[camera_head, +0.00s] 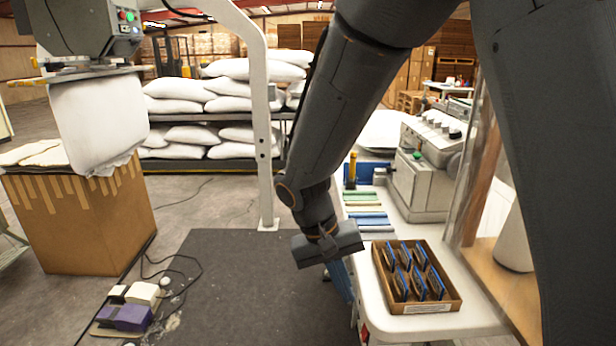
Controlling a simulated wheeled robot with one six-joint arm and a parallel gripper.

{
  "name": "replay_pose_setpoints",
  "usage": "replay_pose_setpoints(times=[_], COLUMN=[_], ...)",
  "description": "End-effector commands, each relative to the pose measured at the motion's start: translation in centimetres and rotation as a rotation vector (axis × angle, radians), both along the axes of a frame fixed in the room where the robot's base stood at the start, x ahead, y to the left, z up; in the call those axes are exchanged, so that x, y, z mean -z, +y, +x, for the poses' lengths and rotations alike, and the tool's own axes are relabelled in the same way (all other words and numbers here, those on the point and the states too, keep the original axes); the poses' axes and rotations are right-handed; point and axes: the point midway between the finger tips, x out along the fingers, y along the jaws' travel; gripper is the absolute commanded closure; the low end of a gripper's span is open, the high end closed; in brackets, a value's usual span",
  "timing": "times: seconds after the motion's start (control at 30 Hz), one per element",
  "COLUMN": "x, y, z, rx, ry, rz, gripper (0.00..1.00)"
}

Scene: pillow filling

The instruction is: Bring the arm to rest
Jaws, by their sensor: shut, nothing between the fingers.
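My dark grey arm hangs down from the upper right of the view. At its lower end my gripper (329,246) is shut and empty. It is in the air, in front of the left edge of the white work table (385,322) and over the dark floor mat (235,285) in the picture. The fingertips are small and hard to make out. Nothing is seen touching the gripper.
A cardboard tray (433,308) of dark blue-edged pieces stands on the table, right of my gripper. A filling machine (85,25) with a white pillow cover (98,118), a cardboard box (85,225) and a foot pedal (127,316) are left.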

Motion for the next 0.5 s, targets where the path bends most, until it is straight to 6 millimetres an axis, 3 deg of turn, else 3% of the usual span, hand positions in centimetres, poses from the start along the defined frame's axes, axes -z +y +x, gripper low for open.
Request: replay_pose_setpoints(times=[0.2, 0.5], x=[-0.3, -0.6], y=[-5.1, -9.5], z=[-3.0, -6.0], rx=[0.006, -0.007], ry=[0.001, -0.093], rz=[0.179, 0.32], gripper=[1.0, 1.0])
